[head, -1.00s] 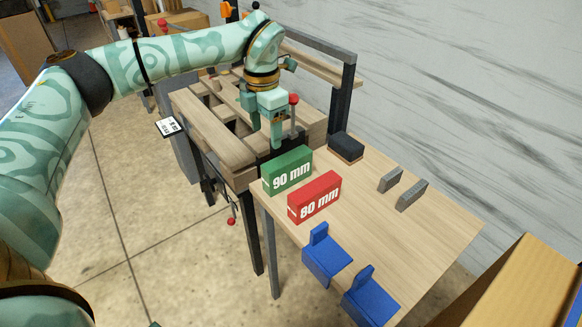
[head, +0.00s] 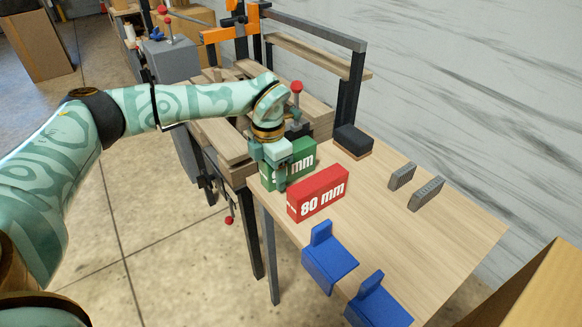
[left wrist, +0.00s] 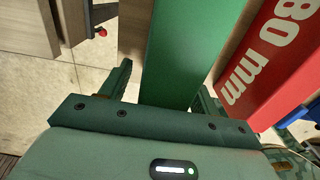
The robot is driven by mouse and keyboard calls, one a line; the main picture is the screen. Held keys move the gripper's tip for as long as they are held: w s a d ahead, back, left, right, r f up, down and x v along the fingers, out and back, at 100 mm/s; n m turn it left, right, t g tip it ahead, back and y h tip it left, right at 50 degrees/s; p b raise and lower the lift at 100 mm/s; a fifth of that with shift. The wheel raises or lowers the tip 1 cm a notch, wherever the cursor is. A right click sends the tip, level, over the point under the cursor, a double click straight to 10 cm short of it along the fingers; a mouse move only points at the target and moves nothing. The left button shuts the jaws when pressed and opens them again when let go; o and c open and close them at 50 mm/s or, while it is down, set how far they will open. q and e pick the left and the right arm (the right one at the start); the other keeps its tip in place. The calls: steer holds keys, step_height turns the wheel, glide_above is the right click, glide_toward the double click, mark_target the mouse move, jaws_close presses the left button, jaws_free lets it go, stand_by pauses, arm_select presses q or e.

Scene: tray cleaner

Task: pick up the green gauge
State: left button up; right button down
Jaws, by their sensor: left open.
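The green gauge (head: 301,162) is a green block with white "mm" lettering on the wooden table, beside the red 80 mm gauge (head: 318,193). My left gripper (head: 277,183) is open and over the green gauge, hiding part of its lettering. In the left wrist view the green gauge (left wrist: 190,50) lies between the two fingers of the open left gripper (left wrist: 160,85). The red gauge (left wrist: 275,55) is just right of the right finger there. I cannot tell whether a finger touches the green gauge. My right gripper is not in view.
Two blue brackets (head: 330,258) stand at the table's front edge. Two small grey blocks (head: 425,194) and a dark block (head: 353,140) lie farther back. A wooden rack with a red-knobbed post (head: 296,88) adjoins the table behind the gripper. The table's right part is clear.

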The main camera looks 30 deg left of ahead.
arm_select(q)
steer(key=shift+r, duration=0.15)
steer(key=c, duration=1.3)
